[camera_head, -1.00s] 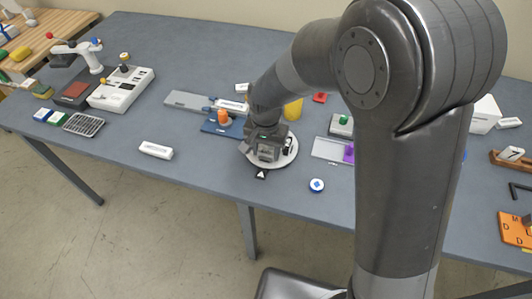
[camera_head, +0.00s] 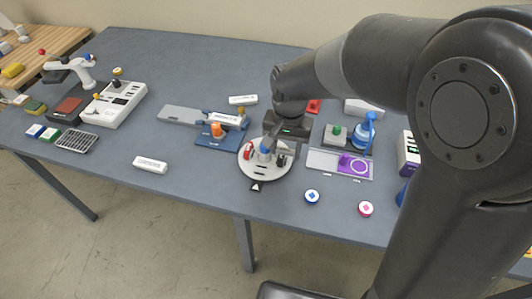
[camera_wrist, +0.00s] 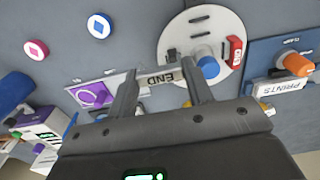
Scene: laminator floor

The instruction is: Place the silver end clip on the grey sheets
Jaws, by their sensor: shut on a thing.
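My gripper (camera_wrist: 165,82) is shut on the silver end clip (camera_wrist: 166,75), a small bar marked END, in the wrist view. In the head view my gripper (camera_head: 287,135) is by the back right of a round white disc (camera_head: 252,171), and the clip cannot be made out. A long flat pale grey piece (camera_head: 180,115) lies left of the disc, its right end at a blue clamp base (camera_head: 215,139) with an orange knob. I cannot tell whether it is the grey sheets. A label marked PRINTS (camera_wrist: 278,91) shows beside the clamp in the wrist view.
The disc carries a red clip (camera_head: 248,152) and a blue-topped post (camera_head: 265,148).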

